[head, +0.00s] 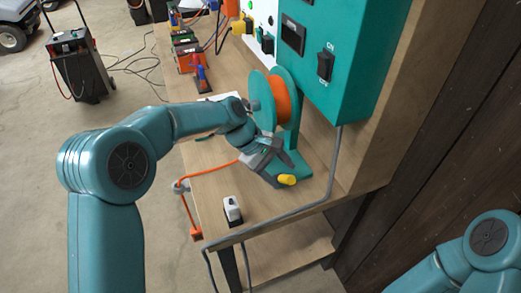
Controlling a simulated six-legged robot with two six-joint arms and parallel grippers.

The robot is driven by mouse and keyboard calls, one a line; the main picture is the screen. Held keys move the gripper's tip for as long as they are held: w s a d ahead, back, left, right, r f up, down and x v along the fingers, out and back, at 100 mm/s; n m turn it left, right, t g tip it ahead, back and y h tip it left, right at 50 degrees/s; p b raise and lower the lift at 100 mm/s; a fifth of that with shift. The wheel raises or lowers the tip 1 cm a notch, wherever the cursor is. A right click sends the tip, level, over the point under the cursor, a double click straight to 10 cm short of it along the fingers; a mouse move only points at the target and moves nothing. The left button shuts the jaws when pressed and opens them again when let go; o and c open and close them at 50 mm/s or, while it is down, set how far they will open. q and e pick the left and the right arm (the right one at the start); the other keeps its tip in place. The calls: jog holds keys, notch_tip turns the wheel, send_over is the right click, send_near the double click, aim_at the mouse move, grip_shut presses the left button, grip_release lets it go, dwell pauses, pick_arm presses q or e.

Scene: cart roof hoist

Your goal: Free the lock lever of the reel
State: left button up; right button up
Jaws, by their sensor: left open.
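The reel stands on the wooden bench, with teal side discs (261,101) and orange cord (283,104) wound between them. A yellow knob (287,180), which looks like the end of the lock lever, shows low at the front of the reel's teal base. My left gripper (270,172) is open beside the yellow knob, in front of the reel. The gripper hides the rest of the lever, and I cannot tell whether a finger touches it. My right arm shows at the bottom right, but its gripper is out of view.
A teal box (340,60) with a black switch (326,66) rises behind the reel. A grey cable (290,213) runs along the bench's near edge. A white and black plug-like piece (232,209) sits there too. Orange cord hangs over the left edge.

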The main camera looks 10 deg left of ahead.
pick_arm(q)
jog(key=v, duration=1.2)
